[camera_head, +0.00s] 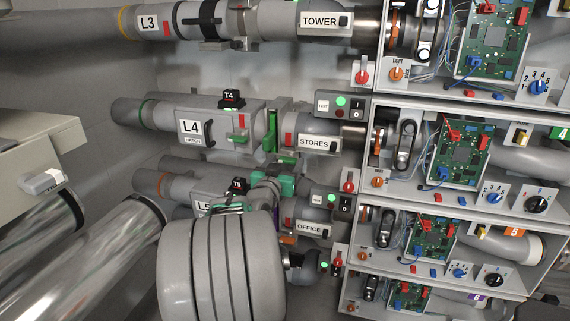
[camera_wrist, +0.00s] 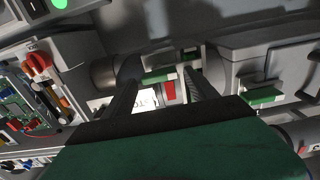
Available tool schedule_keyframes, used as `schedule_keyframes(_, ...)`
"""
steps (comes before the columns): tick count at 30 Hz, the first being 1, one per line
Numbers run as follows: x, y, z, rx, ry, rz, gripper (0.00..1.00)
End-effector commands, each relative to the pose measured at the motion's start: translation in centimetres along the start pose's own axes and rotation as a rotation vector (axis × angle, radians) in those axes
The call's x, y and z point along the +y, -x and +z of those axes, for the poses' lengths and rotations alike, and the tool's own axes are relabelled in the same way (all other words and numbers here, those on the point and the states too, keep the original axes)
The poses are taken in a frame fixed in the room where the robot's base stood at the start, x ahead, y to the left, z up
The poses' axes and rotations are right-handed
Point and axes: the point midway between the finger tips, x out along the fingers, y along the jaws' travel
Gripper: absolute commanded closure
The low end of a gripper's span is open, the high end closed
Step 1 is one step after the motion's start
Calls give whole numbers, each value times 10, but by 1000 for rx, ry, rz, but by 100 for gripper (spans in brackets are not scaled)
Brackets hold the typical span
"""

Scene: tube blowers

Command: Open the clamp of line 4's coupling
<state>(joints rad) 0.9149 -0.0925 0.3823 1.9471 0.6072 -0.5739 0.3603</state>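Line 4's grey pipe (camera_head: 165,113) carries an L4 label and a hatch with a small green handle (camera_head: 238,137). The coupling, to the right of the hatch, has an upright green clamp lever (camera_head: 270,131). My gripper (camera_wrist: 160,77) is open, with its two dark fingers apart, in the wrist view. A short green bar (camera_wrist: 159,77) of the coupling shows between the fingertips, with a red mark (camera_wrist: 169,91) close by. I cannot tell whether the fingers touch the bar. In the head view my teal gripper body (camera_head: 265,187) is below the coupling; its fingertips are hard to make out.
The STORES pipe label (camera_head: 315,142) is right of the coupling. A switch box with a green light (camera_head: 340,104) and open circuit panels (camera_head: 459,152) stand further right. Line 3's pipe (camera_head: 280,20) runs above; line 5's pipe (camera_head: 172,186) runs below, partly behind my arm.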

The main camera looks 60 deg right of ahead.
Motion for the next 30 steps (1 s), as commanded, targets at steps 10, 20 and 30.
schedule_keyframes(10, 0, 0, 0, -1, 0, 0, 63)
schedule_keyframes(20, 0, 0, 0, -1, 0, 0, 90)
schedule_keyframes(30, 0, 0, 0, -1, 0, 0, 100)
